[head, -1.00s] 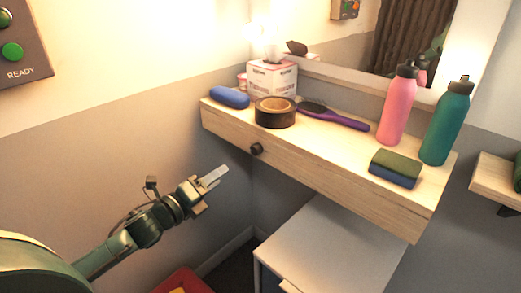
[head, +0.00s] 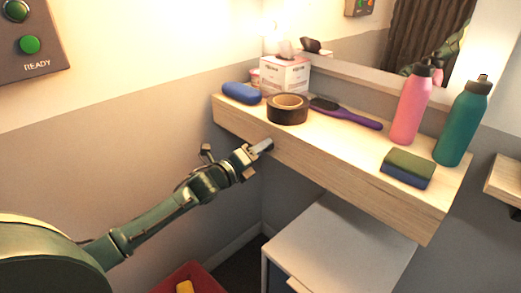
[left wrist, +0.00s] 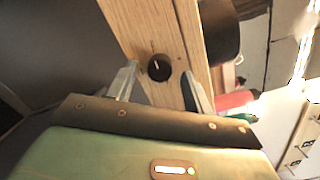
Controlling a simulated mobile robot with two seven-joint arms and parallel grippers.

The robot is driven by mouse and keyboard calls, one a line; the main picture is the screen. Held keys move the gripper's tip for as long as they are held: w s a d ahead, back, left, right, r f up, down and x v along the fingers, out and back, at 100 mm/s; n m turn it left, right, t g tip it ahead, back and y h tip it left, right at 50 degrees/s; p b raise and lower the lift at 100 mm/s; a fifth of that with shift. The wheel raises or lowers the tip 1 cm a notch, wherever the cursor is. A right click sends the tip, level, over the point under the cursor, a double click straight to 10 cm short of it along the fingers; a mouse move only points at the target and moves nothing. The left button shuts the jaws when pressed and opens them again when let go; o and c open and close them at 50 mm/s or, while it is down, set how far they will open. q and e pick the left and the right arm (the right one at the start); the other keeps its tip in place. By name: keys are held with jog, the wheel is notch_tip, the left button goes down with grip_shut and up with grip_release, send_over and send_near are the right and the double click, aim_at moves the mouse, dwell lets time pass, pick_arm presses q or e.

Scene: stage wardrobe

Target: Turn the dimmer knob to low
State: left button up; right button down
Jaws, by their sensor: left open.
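The dimmer knob (left wrist: 159,68) is a small round black knob with a white pointer line, on the wooden front face of the shelf (head: 330,165). In the left wrist view the line points toward the top of the picture. My left gripper (head: 263,147) is open at the shelf front, and its fingers largely hide the knob in the head view. In the left wrist view its two fingertips stand on either side of the knob; I cannot tell whether they touch it. My right gripper is not in view.
On the shelf are a blue case (head: 241,93), a roll of black tape (head: 287,110), a tissue box (head: 286,75), a purple brush (head: 347,114), pink (head: 411,105) and teal (head: 462,125) bottles and folded cloths (head: 407,167). A white cabinet (head: 340,245) stands below.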

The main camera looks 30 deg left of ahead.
pick_arm(q)
jog(key=shift+w+d, duration=0.15)
jog(key=shift+w, duration=0.3)
jog(key=c, duration=1)
jog(key=shift+o, duration=0.2)
